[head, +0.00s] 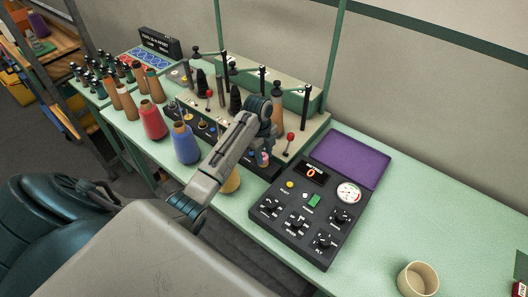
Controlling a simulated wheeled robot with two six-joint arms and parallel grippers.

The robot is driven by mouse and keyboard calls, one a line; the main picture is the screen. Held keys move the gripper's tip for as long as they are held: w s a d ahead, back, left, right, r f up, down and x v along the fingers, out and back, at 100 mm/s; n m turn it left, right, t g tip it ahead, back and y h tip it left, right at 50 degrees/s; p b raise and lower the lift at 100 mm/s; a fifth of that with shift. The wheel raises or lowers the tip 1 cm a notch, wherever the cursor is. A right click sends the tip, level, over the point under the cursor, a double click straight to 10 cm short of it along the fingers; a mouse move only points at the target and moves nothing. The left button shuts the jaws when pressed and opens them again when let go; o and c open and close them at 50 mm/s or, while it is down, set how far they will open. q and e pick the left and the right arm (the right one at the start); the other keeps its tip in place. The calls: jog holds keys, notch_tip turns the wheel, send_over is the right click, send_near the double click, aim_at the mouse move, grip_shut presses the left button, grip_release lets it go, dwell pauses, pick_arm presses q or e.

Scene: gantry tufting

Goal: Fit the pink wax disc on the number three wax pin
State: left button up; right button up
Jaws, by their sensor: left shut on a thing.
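My left gripper (260,150) points down over the front right part of the beige machine stand (312,129). It is shut on a small pink piece, which looks like the pink wax disc (264,158); the fingers hide much of it. Small round parts (203,125) sit in a row along the stand's dark front strip, left of my gripper. I cannot read pin numbers, and my arm covers part of that row. I cannot tell whether the disc touches a pin. My right gripper is not in view.
Red (152,121) and blue (186,143) yarn cones stand in front of the stand, and a yellow cone is partly behind my arm. A black control box (290,236) with a purple panel is at right. A beige cup (417,279) stands at the lower right.

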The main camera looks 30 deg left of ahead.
pick_arm(q)
jog(key=shift+f, duration=0.2)
jog(key=shift+f, duration=0.1)
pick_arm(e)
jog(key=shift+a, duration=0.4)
pick_arm(q)
jog(key=shift+f, duration=0.65)
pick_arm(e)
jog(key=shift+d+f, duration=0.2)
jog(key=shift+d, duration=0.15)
pick_arm(q)
jog(key=o, duration=1)
jog(key=shift+o, duration=0.2)
jog(key=shift+r, duration=0.1)
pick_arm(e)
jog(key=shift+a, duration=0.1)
